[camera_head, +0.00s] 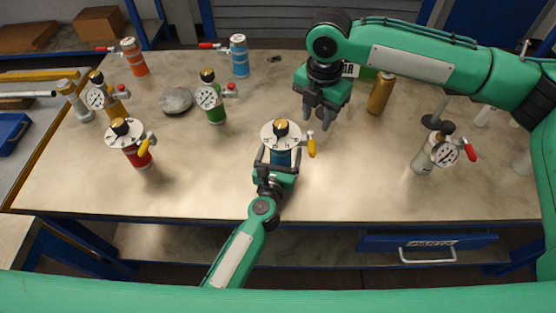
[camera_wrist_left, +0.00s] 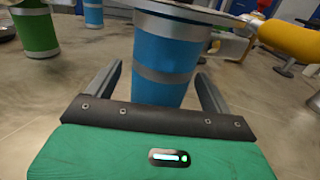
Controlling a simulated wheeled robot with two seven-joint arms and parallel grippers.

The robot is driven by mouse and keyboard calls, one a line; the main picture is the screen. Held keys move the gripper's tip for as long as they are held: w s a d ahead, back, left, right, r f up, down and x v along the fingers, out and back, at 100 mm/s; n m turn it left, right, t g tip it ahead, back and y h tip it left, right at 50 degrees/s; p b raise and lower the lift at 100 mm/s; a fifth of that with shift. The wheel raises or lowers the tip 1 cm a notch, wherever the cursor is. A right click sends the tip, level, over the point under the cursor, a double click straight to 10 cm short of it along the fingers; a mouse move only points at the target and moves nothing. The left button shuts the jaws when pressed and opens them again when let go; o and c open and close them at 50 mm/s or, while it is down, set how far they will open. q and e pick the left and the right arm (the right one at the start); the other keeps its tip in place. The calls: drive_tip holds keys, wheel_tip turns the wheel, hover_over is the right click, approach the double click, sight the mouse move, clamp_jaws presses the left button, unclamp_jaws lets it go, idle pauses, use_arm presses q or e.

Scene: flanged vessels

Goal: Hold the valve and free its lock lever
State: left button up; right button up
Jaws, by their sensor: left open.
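A blue flanged vessel (camera_head: 283,160) stands on the table, with a pale round flange, a gold-and-black knob (camera_head: 281,128) on top and a yellow lever (camera_head: 311,147) at its right side. My left gripper (camera_head: 275,160) is open at its near side. In the left wrist view the blue body with grey bands (camera_wrist_left: 166,55) stands upright between the two spread fingers, and the yellow lever (camera_wrist_left: 291,41) is at upper right. Whether the fingers touch the body cannot be told. My right gripper (camera_head: 318,116) hangs behind and right of the vessel, fingers apart and empty.
A green gauge vessel (camera_head: 214,110), grey disc (camera_head: 176,100), orange vessel (camera_head: 134,60) and another blue vessel (camera_head: 239,60) stand behind. A gold cylinder (camera_head: 380,94) and silver gauge vessel (camera_head: 425,160) are at right.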

use_arm(q)
drive_tip(key=shift+w, duration=0.1)
drive_tip(key=c, duration=1.6)
